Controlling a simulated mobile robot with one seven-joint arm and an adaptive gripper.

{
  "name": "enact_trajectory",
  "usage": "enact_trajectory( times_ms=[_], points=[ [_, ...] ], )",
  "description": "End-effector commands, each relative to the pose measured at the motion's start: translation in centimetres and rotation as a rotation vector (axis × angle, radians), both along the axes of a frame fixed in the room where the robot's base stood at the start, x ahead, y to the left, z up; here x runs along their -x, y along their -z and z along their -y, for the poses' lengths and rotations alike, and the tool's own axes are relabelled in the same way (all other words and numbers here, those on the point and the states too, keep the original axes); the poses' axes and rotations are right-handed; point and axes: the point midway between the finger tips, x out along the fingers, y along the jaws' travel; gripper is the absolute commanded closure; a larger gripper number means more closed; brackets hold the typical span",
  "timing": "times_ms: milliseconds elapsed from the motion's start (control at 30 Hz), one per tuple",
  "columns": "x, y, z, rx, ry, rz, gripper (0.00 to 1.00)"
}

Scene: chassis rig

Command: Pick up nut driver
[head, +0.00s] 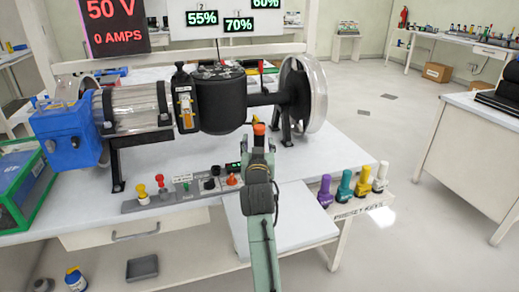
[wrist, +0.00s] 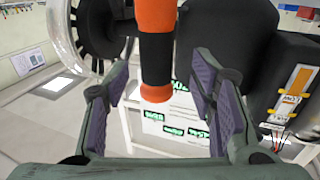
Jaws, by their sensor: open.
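The nut driver shows in the wrist view as an orange and black handle (wrist: 156,50). It enters from the top edge, and its rounded orange end points down the picture between my two fingers. My gripper (wrist: 160,82) is open, with purple-grey pads on either side of the handle and a visible gap at each side. In the head view my gripper (head: 258,150) is in front of the motor rig, with a small orange tip (head: 259,128) just above it. The rest of the driver is hidden or out of frame.
The rig has a black cylinder housing (head: 220,105), a clear-rimmed wheel (head: 305,95) and a blue block (head: 70,130) on the white bench (head: 90,220). A control strip (head: 180,192) with knobs lies in front. Several coloured keys (head: 345,185) stand at the right edge.

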Motion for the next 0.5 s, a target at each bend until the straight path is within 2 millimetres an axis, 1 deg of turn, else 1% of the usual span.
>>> enact_trajectory(
  times_ms=[33, 100, 200, 300, 500],
  points=[
    [-0.9, -0.4, 0.3, 0.001, 0.002, -0.002, 0.49],
    [-1.9, -0.3, 0.4, 0.000, 0.000, -0.001, 0.49],
    [-3.0, -0.2, 0.3, 0.000, 0.000, 0.001, 0.49],
    [-3.5, -0.1, 0.3, 0.000, 0.000, 0.001, 0.49],
    [-3.5, 0.0, 0.3, 0.000, 0.000, 0.001, 0.49]
  ],
)
